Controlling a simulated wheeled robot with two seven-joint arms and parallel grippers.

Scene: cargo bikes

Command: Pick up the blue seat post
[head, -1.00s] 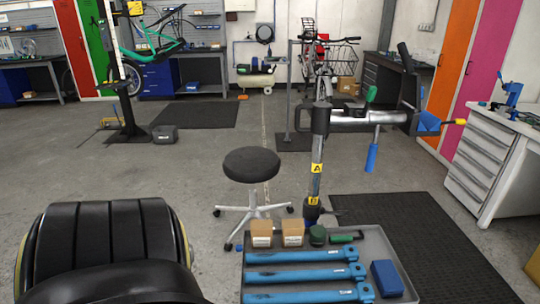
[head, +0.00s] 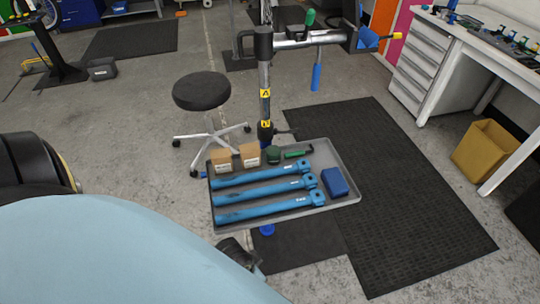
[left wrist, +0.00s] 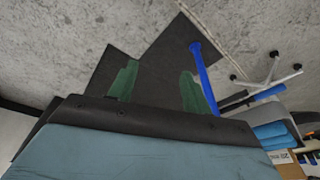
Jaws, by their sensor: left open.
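Three blue seat posts lie side by side on a grey tray (head: 345,165) in the head view: a far one (head: 262,174), a middle one (head: 265,190) and a near one (head: 270,207). Several blue tubes (left wrist: 270,130) also show at the right edge of the left wrist view, partly cut off. My left gripper (left wrist: 158,85) has its two green-faced fingers wide apart, with nothing between them. It is off the tray's near left side. In the head view, my pale blue arm mostly hides it. My right gripper is in neither view.
The tray also holds two cardboard boxes (head: 223,160), a green round item (head: 273,154), a green-handled tool (head: 298,154) and a blue box (head: 335,182). A repair stand (head: 264,90) rises behind it. A black stool (head: 202,92) stands behind left. A yellow bin (head: 486,150) is at right.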

